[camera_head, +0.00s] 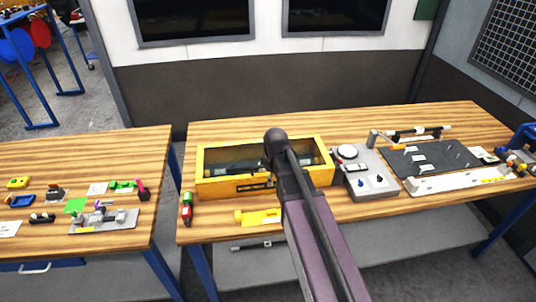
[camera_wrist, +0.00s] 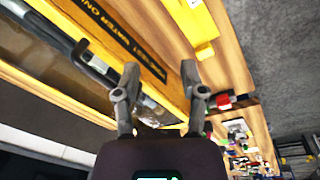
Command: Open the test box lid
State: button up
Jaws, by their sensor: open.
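The test box (camera_head: 215,187) is a long yellow box on the wooden table, with dark lettering on its front. Its top looks like a see-through panel in a yellow frame, and no raised lid shows. A dark bar (camera_head: 232,165) shows within the frame. In the wrist view the yellow lettered wall (camera_wrist: 115,30) and a grey-black bar (camera_wrist: 70,45) run slantwise at upper left. My gripper (camera_wrist: 160,70) is open, its fingers apart over the box's edge area, with nothing seen between them. In the head view my arm covers part of the box and hides the gripper.
A grey instrument (camera_head: 372,186) with a round dial stands right of the box. A dark mat (camera_head: 430,157) with small parts lies farther right. A second table stands at left.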

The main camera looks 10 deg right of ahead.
jog(key=w+r+n+p, duration=0.7)
jog(key=w+r+p, duration=0.1)
jog(key=r, duration=0.1)
jog(key=shift+w+d+r+t, duration=0.25)
jog(key=shift+w+r+t, duration=0.05)
jog(key=shift+r+t, duration=0.1)
jog(key=shift+f, duration=0.25)
jog(key=w+f+b, duration=0.1)
jog(key=f+b, duration=0.7)
jog(key=b, duration=0.1)
jog(key=w+f+b, duration=0.1)
jog(key=f+b, duration=0.3)
jog(key=f, duration=0.1)
jog(key=shift+w+d+f, duration=0.1)
jog(key=shift+w, duration=0.25)
jog(key=shift+c, duration=0.2)
grip_shut()
